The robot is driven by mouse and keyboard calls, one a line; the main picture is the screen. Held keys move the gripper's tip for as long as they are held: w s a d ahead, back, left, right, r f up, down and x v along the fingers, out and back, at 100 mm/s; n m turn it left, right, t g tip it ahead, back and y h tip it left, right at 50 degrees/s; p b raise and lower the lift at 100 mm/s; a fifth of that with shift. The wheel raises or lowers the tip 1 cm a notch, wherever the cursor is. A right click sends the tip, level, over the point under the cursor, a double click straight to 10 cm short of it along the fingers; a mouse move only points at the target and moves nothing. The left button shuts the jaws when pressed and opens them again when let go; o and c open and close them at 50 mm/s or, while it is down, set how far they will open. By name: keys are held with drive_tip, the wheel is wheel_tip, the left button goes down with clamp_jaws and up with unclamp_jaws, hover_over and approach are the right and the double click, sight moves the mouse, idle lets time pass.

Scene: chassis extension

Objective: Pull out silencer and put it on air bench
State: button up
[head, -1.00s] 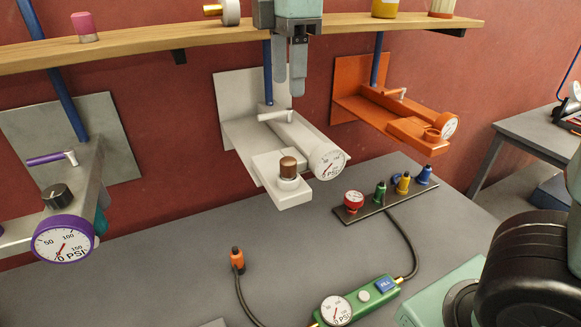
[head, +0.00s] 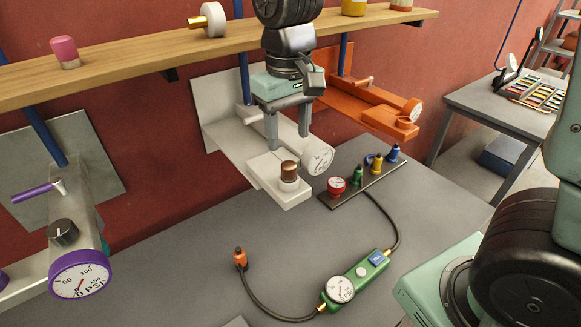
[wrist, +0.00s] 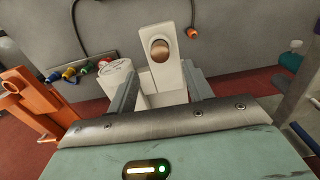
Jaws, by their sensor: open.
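My gripper (head: 287,143) points down over the white wall fixture (head: 245,160), just behind its front block. It is open, with its two fingers apart and nothing seen held. A brown-topped cylinder (head: 289,170), which looks like the silencer, stands upright in the fixture's front block. The wrist view shows this brown top (wrist: 160,50) ahead of and between the fingers (wrist: 160,75). I cannot tell whether the fingers touch the fixture. The grey bench top (head: 190,265) lies below, and I take it as the air bench.
A wooden shelf (head: 120,77) runs above. An orange fixture (head: 370,105) is close on the right and a purple-gauged fixture (head: 80,275) is at left. A rack of coloured fittings (head: 365,187) and a green gauge unit (head: 355,280) with hose lie on the bench. The bench's left part looks clear.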

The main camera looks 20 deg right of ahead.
sight(289, 163)
idle(0.3)
wheel_tip(289, 163, down, 9)
drive_tip(key=b, duration=0.7)
drive_tip(key=shift+p, duration=0.35)
idle(0.9)
drive_tip(key=c, duration=1.1)
drive_tip(key=o, duration=1.6)
